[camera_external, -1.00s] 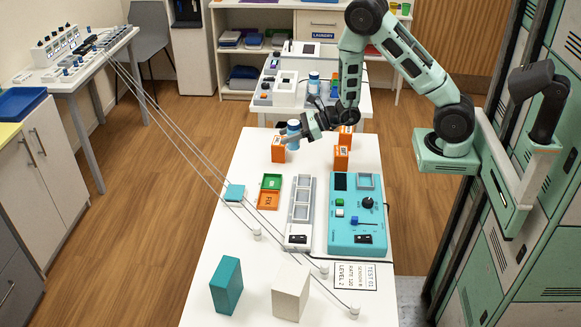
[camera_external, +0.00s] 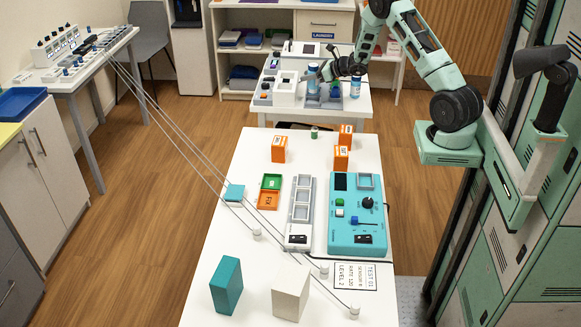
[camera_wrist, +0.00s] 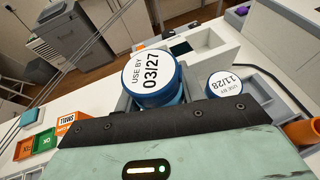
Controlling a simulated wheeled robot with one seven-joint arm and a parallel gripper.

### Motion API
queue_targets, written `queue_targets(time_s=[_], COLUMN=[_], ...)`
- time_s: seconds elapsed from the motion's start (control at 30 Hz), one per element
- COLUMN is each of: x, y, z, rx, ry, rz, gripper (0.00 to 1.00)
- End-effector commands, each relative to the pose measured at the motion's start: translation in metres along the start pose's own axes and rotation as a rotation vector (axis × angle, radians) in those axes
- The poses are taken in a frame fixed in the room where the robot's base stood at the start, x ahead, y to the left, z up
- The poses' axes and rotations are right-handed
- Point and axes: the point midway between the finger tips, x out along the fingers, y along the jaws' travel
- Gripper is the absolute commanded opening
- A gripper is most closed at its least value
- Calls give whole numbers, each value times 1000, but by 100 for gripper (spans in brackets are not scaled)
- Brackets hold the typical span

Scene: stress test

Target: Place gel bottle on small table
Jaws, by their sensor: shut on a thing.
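My gripper (camera_external: 327,72) is at the small white table (camera_external: 352,104) at the back. It is shut on a blue bottle with a white top (camera_external: 313,83), which I take for the gel bottle. In the wrist view, the held bottle's round white cap (camera_wrist: 152,72) reads "USE BY 03/27". The bottle is roughly upright over the small table's middle; I cannot tell whether its base touches the top. A second blue-and-white bottle (camera_external: 355,86) stands to its right, and its cap (camera_wrist: 228,87) reads "11/28" in the wrist view.
White devices (camera_external: 287,88) fill the small table's left side. The long front table holds orange boxes (camera_external: 279,149), a small green jar (camera_external: 314,132), trays (camera_external: 270,182) and a teal control panel (camera_external: 357,215). Cables (camera_external: 185,140) cross the left side.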

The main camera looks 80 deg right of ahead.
Motion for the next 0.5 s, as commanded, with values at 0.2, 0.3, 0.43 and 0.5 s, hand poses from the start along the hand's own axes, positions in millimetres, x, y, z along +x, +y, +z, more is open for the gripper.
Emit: queue_targets(time_s=[0.2, 0.3, 0.43, 0.5], x=[5, 9, 15, 18], y=[-2, -2, -2, -2], z=[-13, -23, -37, -43], rx=[2, 2, 1, 1], ry=[1, 1, 1, 0], rz=[-3, -2, -1, -2], gripper=[10, 10, 10, 10])
